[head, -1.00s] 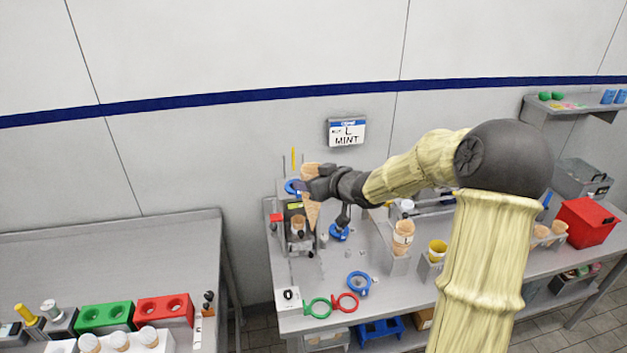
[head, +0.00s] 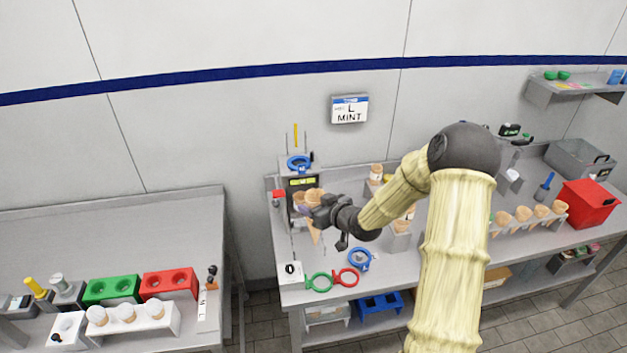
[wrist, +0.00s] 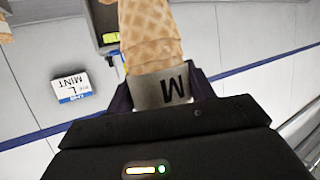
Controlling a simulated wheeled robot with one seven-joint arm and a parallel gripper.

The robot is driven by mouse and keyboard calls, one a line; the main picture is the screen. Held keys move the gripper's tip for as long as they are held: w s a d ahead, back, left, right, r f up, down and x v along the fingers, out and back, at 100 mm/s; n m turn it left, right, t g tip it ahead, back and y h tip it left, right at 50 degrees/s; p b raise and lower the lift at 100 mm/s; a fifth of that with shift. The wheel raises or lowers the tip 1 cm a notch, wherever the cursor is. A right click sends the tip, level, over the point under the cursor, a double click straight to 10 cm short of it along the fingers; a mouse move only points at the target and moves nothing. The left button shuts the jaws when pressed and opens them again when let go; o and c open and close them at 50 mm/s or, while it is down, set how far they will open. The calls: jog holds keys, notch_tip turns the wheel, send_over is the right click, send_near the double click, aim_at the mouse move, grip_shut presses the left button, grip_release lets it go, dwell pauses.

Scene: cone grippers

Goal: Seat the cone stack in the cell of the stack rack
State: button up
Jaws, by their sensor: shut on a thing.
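The held cone stack shows in the wrist view as waffle cone (wrist: 150,35) with a grey band marked M (wrist: 163,88). In the head view the cone stack (head: 314,228) hangs point down at my gripper (head: 322,211). My gripper is shut on it, above the bench and in front of a dark device with a lit display (head: 303,183). Another cone (head: 299,199) shows at that device, just left of the held one. I cannot tell for sure which holder is the stack rack; a long grey rack with several cones (head: 525,215) stands at right.
A blue ring (head: 359,259), a green ring (head: 319,282) and a red ring (head: 346,277) are at the bench front. A red bin (head: 590,203) is at far right. A wall sign (head: 349,110) reads L MINT.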

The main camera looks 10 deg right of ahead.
jog(key=s+f+m+h, duration=0.2)
jog(key=s+f, duration=0.4)
jog(key=f, duration=0.3)
jog(key=s+f+m+t+h, duration=0.1)
jog(key=s+f+h, duration=0.1)
jog(key=s+f, duration=0.45)
jog(key=s+f+m+h, duration=0.2)
jog(key=s+f, duration=0.2)
jog(key=f, duration=0.7)
notch_tip(320, 180, down, 9)
jog(key=b, duration=1)
jog(key=shift+s+d+f+t, duration=0.2)
jog(key=shift+d+t, duration=0.1)
jog(key=shift+d, duration=0.15)
jog(key=shift+d, duration=0.1)
